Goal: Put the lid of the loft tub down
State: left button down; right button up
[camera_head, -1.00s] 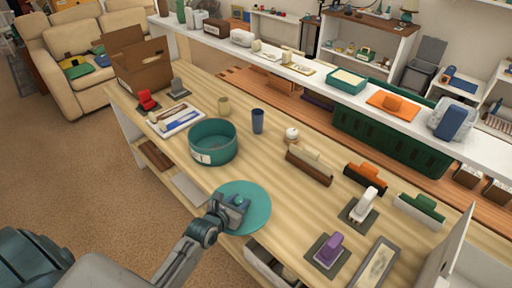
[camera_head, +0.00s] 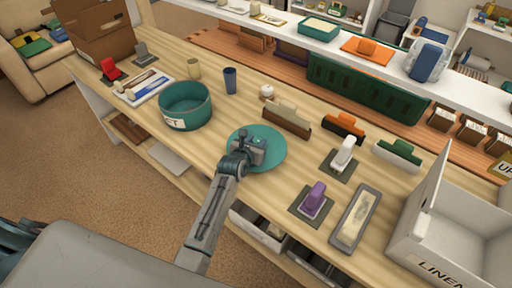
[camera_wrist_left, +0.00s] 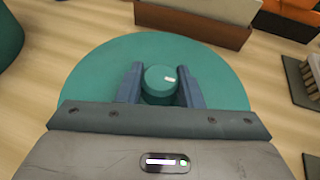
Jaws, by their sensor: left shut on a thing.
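The teal round lid (camera_head: 270,158) is at the table's front middle, right of the open teal tub (camera_head: 186,106), which has a white label. My left gripper (camera_head: 255,145) is over the lid, shut on its knob. In the left wrist view the two fingers stand on either side of the round teal knob (camera_wrist_left: 160,84), with the lid's disc (camera_wrist_left: 95,75) spread beneath. The lid looks level and on or just above the wooden table; I cannot tell which. My right gripper is not in view.
A dark blue cup (camera_head: 230,80), a small round white-topped jar (camera_head: 267,92) and a brown block holder (camera_head: 286,121) stand behind the lid. A purple-handled item (camera_head: 314,199) and a grey tray (camera_head: 355,218) lie to the right. A white box (camera_head: 450,240) stands at far right.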

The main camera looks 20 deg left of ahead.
pick_arm(q)
jog(key=shift+f+p, duration=0.3)
jog(key=shift+f, duration=1.45)
jog(key=shift+f, duration=0.1)
jog(key=c, duration=1)
grip_release()
jog(key=b+v, duration=0.1)
jog(key=v, duration=1.1)
jog(key=shift+s, duration=0.1)
